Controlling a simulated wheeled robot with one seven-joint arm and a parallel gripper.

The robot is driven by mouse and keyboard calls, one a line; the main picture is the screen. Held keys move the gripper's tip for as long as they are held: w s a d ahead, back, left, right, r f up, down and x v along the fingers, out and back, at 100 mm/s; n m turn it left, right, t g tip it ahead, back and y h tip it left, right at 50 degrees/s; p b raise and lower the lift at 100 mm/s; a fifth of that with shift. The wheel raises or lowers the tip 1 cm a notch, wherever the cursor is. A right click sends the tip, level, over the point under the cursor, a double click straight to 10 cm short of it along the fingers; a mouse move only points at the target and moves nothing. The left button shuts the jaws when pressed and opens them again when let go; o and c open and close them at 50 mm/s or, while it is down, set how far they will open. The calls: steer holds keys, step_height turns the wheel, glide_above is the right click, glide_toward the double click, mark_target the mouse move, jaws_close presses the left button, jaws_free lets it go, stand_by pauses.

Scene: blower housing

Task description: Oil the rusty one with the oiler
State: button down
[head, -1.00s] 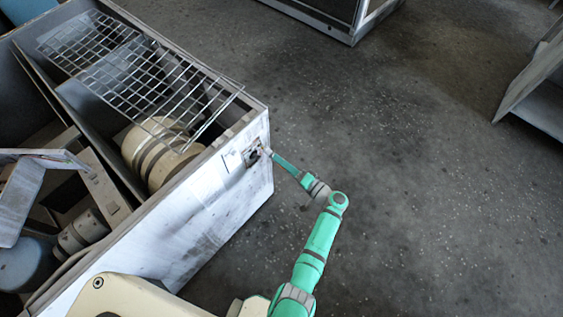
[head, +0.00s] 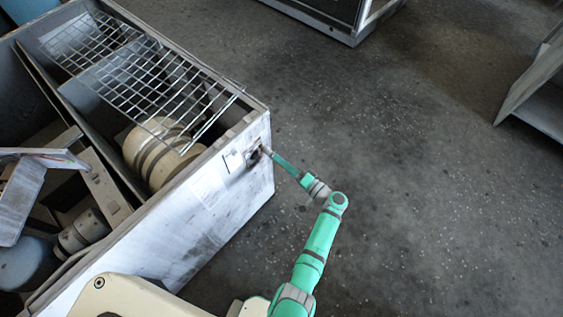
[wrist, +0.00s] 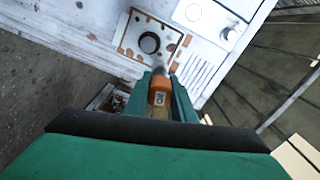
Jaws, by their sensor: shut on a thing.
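A rust-spotted white plate with a dark round fitting (wrist: 149,43) sits on the housing wall in the wrist view. Orange-brown rust patches surround the fitting. In the head view this plate (head: 253,153) is small, near the wall's right end. My gripper (wrist: 160,98) is shut on the orange oiler (wrist: 160,88), its green fingers on either side. The oiler's grey tip points at the plate, just below and right of the fitting; I cannot tell if it touches. In the head view my gripper (head: 270,154) is close against the wall, and the oiler cannot be made out.
A second, cleaner fitting (wrist: 228,33) and vent slots (wrist: 196,72) are right of the rusty plate. Bare floor (head: 420,190) lies to the right.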

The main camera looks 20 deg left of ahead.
stand_by(0.4)
steer(key=v, duration=0.7)
stand_by(0.6)
